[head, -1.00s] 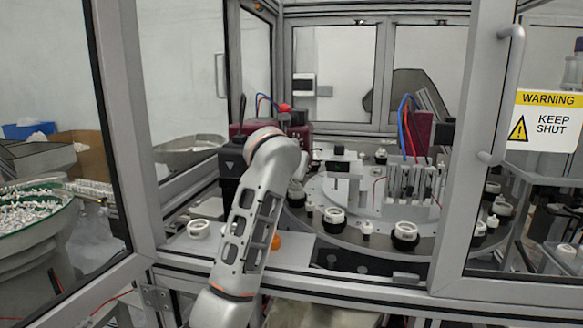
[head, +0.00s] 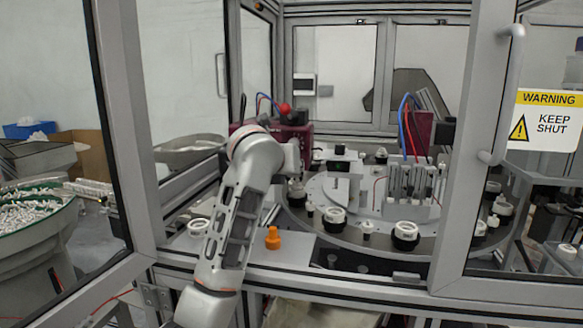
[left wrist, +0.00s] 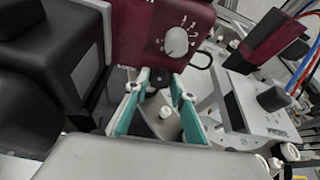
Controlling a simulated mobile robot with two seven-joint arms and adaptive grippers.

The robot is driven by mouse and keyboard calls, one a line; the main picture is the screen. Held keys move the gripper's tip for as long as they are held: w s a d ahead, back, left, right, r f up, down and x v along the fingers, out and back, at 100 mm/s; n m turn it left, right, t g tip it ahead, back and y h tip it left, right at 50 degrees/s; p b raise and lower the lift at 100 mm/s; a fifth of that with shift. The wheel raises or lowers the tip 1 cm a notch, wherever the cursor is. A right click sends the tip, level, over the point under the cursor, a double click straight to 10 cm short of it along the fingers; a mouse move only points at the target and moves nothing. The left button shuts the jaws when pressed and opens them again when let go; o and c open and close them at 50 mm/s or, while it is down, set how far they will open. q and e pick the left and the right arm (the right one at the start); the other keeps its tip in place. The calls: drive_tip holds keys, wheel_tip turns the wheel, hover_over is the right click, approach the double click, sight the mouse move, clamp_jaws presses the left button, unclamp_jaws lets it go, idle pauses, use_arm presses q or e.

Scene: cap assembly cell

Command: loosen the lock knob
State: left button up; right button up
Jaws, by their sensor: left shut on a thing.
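In the left wrist view my left gripper (left wrist: 154,82) reaches toward the lower edge of a maroon box, its two teal-padded fingers closing in from either side. A small dark part (left wrist: 159,75), which looks like the lock knob, sits between the fingertips, and the gripper is shut on it. Its shape is hard to make out in shadow. The maroon box (left wrist: 140,30) carries a white pointer dial (left wrist: 177,41) above the fingers. In the head view the maroon box (head: 292,133) stands behind my left arm, which hides the gripper and knob. My right gripper is out of view.
A turntable (head: 330,243) with several black-and-white parts lies to the right of my arm. An orange part (head: 272,238) and a white ring (head: 198,228) stand on the front plate. Door frames (head: 125,120) flank the opening. A black housing (left wrist: 55,60) is close on the left.

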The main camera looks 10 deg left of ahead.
use_arm(q)
drive_tip(key=shift+a+f+n+h, duration=0.1)
drive_tip(key=shift+a+n+h, duration=0.1)
drive_tip(key=shift+n+h, duration=0.8)
drive_tip(key=shift+n, duration=0.3)
drive_tip(key=o, duration=1.1)
drive_tip(key=v, duration=1.2)
drive_tip(key=shift+d, duration=0.1)
